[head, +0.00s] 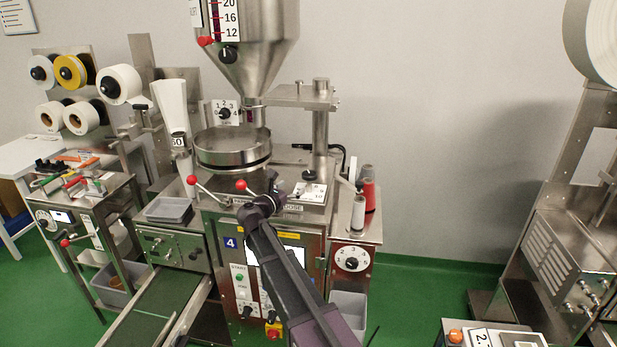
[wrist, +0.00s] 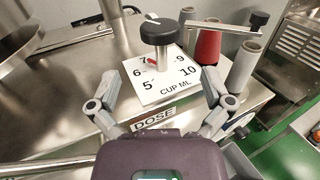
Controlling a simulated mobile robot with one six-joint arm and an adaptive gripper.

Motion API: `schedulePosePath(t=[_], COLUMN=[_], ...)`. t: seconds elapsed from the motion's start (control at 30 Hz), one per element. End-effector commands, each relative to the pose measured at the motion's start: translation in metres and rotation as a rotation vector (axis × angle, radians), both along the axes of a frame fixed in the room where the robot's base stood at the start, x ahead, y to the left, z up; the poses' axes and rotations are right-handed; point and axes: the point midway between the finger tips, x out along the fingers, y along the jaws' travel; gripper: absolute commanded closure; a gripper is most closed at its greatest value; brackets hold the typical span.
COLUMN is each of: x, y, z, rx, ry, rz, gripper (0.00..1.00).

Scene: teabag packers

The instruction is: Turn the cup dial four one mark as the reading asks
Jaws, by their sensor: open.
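The cup dial (wrist: 158,32) is a black round knob on a metal stem above a white plate (wrist: 165,92) marked CUP ML. The plate shows 5, 6, 7, 9 and 10; the knob hides its far part. A small red pointer on the stem lies near the 7. In the head view the knob (head: 309,174) and plate (head: 314,193) sit on the steel top of the machine labelled 4 (head: 231,242). My gripper (wrist: 160,82) is open and empty, its fingers apart on either side of the plate's near part, short of the knob. It also shows in the head view (head: 266,200), left of the dial.
A DOSE label (wrist: 155,119) is on the near edge. Red and grey spools (wrist: 209,42) stand right of the dial. A metal post (head: 320,135) rises behind it. Red-balled levers (head: 241,186) and a round steel pan (head: 232,148) are to the left.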

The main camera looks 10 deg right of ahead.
Motion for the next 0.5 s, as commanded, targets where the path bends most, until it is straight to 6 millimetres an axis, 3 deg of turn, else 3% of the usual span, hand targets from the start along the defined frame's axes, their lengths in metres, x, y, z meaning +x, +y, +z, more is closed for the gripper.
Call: schedulePosePath(t=[0.5], x=[0.055], y=[-0.053], z=[0.0], rx=[0.0], ry=[0.0], rz=[-0.001], gripper=[0.0])
